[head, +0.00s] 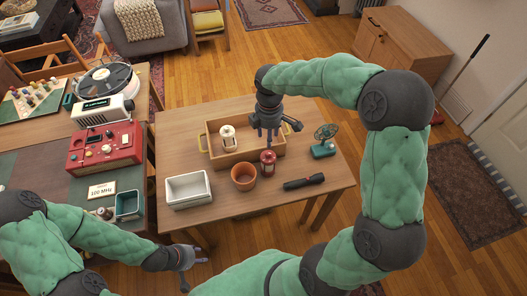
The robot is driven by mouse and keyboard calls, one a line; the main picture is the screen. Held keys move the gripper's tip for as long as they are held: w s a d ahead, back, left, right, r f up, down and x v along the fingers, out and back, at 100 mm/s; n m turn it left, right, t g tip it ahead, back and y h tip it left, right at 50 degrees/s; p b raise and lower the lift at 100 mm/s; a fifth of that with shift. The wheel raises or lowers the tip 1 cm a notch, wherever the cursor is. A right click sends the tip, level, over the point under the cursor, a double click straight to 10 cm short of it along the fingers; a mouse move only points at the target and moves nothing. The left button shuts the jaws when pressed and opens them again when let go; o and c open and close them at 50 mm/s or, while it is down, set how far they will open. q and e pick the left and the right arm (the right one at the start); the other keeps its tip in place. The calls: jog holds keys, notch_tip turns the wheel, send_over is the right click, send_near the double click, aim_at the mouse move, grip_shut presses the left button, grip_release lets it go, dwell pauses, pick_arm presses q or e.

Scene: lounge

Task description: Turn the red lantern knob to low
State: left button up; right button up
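A small red lantern (267,163) stands upright on the wooden table, just in front of the wooden tray. Its knob is too small to make out. My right gripper (268,138) points down just behind and above the lantern, over the tray's front right part. I see no clear contact with the lantern. Its fingers are dark and partly overlap, so their opening is unclear. My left gripper (194,266) is low at the near left, off the table's front edge and far from the lantern. Its fingers are spread and nothing is between them.
The tray (204,143) holds a cream lantern-like item (228,137). Close around the red lantern are a terracotta pot (244,178), a black flashlight (304,182) and a teal fan (324,145). A white bin (189,190) stands left. A red radio (104,149) is on the left table.

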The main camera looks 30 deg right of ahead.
aim_at(268, 153)
notch_tip(268, 153, down, 10)
jog(key=b, duration=0.3)
grip_shut()
